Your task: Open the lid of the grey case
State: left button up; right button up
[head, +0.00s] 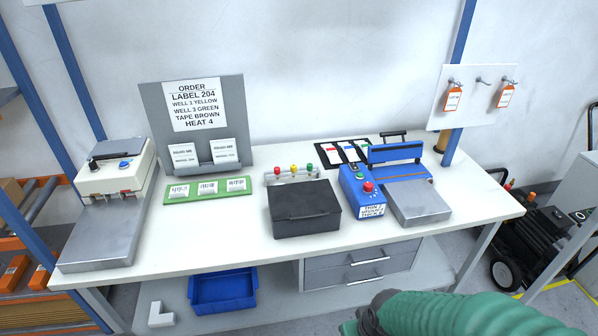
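The dark grey case (304,209) sits near the front middle of the white table. Its lid looks shut, with a handle-like bar along the lid's front part. My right arm (460,315) comes in from the lower right in a green sleeve, with a dark grey end piece low in the picture. This end is below and in front of the table, well apart from the case. Its fingers cannot be made out. My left gripper is not in view.
Knobbed caps in a rack (292,175) stand right behind the case. A green tray (207,190) lies to the left. Bare table (215,235) lies left of the case.

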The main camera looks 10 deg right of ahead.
aim_at(316, 198)
jog(key=i+l, duration=0.1)
jog(key=i, duration=0.55)
jog(key=i+l, duration=0.15)
jog(key=i, duration=0.5)
jog(key=l+z, duration=0.05)
